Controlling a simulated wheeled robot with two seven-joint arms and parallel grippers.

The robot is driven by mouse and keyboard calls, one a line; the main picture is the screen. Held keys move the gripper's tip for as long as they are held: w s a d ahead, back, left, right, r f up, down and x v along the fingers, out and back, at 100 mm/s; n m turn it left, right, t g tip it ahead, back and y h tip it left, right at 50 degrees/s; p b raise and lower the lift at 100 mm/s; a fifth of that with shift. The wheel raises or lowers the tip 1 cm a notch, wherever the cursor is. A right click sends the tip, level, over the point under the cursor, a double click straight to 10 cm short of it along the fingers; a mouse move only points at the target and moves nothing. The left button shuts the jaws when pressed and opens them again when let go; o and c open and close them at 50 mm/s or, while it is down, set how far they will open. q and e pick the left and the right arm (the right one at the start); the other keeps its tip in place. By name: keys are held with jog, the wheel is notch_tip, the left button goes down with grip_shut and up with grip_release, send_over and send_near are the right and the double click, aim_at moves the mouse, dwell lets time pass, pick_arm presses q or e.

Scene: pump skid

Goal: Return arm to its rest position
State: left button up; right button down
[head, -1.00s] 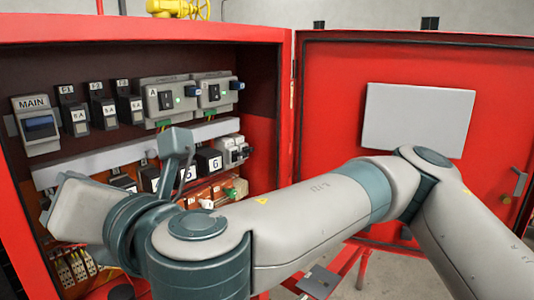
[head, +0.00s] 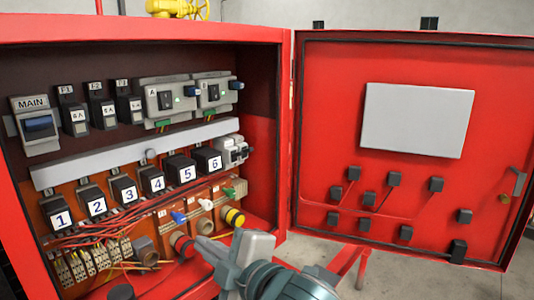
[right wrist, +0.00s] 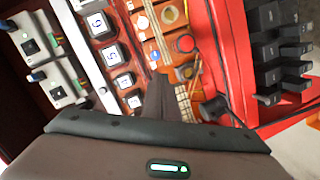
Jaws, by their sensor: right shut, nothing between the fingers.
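My right arm comes in from the bottom edge of the head view, low in front of the open red cabinet. My right gripper (head: 208,248) is shut and empty, in front of the cabinet's lower right part. In the right wrist view the shut fingers (right wrist: 160,98) show against the panel, with nothing held. Whether the fingertips touch anything there cannot be told. My left gripper is not in view.
The red cabinet (head: 283,120) holds a MAIN switch (head: 38,126), fuses, modules A and B, and relays numbered 1 to 6. Its open door (head: 335,130) stands at the right, with a grey plate (head: 417,120) and several small dark blocks. Space before the door looks free.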

jog(key=s+d+f+m+g+h, duration=0.15)
jog(key=d+f+m, duration=0.3)
jog(key=f, duration=0.45)
jog(key=s+d+f+m+h, duration=0.1)
jog(key=d+f+m+h, duration=0.15)
jog(key=d+f, duration=0.45)
jog(key=s+d+f+m+g+h, duration=0.15)
jog(key=d+f+m, duration=0.25)
jog(key=f, duration=0.6)
jog(key=s+d+f+m+g+h, duration=0.2)
jog(key=s+d+f+m+g, duration=0.15)
jog(key=s+d+f, duration=0.7)
jog(key=s+d+f+m+g+h, duration=0.2)
jog(key=s+d+f+m+h, duration=0.15)
jog(key=s+d+f, duration=0.7)
jog(key=s+a+f, duration=0.2)
jog(key=f, duration=1.1)
jog(key=s+a+f, duration=0.1)
jog(key=s+f, duration=0.1)
jog(key=f, duration=1.1)
jog(key=s+d+f+g+b, duration=0.1)
jog(key=s+d+f+g, duration=0.1)
jog(key=s+f, duration=1.6)
jog(key=shift+d+f+y, duration=0.3)
jog(key=shift+d+f, duration=0.05)
jog(key=shift+d, duration=0.1)
jog(key=shift+s, duration=0.1)
